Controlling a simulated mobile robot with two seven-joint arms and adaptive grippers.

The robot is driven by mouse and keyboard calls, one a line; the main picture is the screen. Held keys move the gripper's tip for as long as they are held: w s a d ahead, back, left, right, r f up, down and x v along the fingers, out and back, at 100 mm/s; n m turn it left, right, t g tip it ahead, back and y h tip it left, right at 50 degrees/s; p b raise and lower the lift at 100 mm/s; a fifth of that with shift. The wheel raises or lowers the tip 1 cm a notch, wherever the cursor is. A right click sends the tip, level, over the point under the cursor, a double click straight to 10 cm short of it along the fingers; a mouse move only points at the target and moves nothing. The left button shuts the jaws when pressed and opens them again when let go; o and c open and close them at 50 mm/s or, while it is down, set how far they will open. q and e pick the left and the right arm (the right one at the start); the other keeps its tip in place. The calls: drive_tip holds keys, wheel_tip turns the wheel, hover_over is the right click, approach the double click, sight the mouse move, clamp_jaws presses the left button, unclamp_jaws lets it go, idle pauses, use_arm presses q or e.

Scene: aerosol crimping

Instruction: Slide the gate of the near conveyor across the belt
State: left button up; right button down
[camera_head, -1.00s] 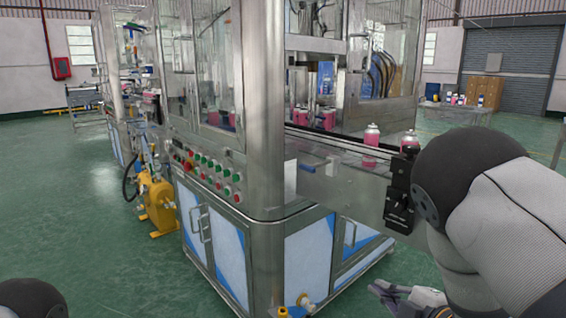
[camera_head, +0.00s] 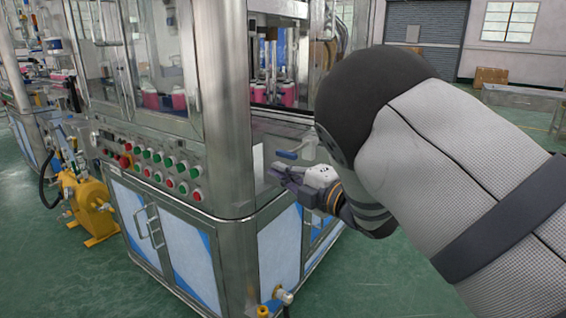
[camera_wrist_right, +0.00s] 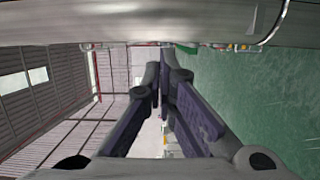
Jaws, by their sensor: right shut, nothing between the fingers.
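The near conveyor (camera_head: 311,149) juts from the right side of the machine, mostly hidden behind my right arm. A small blue handle (camera_head: 287,154) shows at its side; I cannot tell whether it belongs to the gate. The gate itself cannot be made out for sure. My right gripper (camera_head: 276,172) is just below the blue handle, its fingers pointing left toward the machine; contact cannot be told. In the right wrist view its fingers (camera_wrist_right: 166,82) are shut with nothing between them. My left gripper is not in view.
The machine's steel corner post (camera_head: 228,110) stands left of my right gripper. A button panel (camera_head: 150,162) and a yellow pump (camera_head: 92,205) are farther left. Pink cans (camera_head: 288,94) stand inside the machine. Green floor (camera_head: 350,285) is free below my arm.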

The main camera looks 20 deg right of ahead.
sight(296, 151)
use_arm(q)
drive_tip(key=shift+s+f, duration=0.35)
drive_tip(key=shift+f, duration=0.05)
use_arm(e)
drive_tip(key=w, duration=0.1)
drive_tip(key=w+d, duration=0.1)
drive_tip(key=w, duration=0.1)
drive_tip(key=w+d, duration=0.1)
drive_tip(key=w, duration=0.1)
drive_tip(key=w+d+b, duration=0.1)
drive_tip(key=d, duration=0.1)
drive_tip(key=w+d, duration=0.1)
drive_tip(key=w+d+b, duration=0.1)
drive_tip(key=w+d, duration=0.1)
drive_tip(key=shift+w+d+f+b, duration=0.1)
drive_tip(key=shift+d+f+b, duration=0.05)
drive_tip(key=shift+d+b, duration=0.2)
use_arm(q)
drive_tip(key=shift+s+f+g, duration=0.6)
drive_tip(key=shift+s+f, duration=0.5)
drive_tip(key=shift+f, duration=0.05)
use_arm(e)
drive_tip(key=shift+r, duration=0.25)
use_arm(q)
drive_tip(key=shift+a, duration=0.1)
